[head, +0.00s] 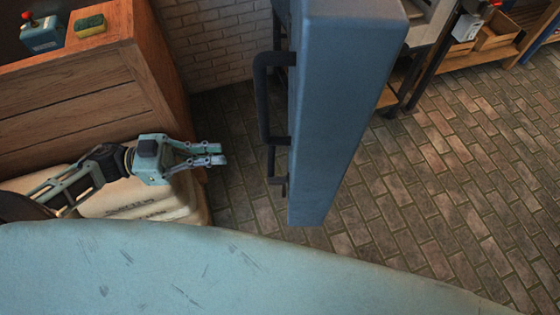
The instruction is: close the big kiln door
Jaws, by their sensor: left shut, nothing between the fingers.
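The big kiln door (340,110) is a thick blue-grey slab standing open, seen from above and almost edge-on. Its dark bar handle (261,95) is on the left face, with a smaller dark latch piece (277,180) below it. My left gripper (221,154) is shut and empty, its fingers pointing right toward the door. A gap of floor shows between the fingertips and the handle, so they do not touch in the picture. The door's hinge side and the kiln opening cannot be made out. My right gripper is not in view.
A wooden cabinet (90,95) stands at the left, with a pale sack (150,200) beside it. A sponge (89,26) and a blue-green device (42,34) sit on top. A shelf (490,42) stands at the upper right. Brick floor (450,190) right of the door is clear.

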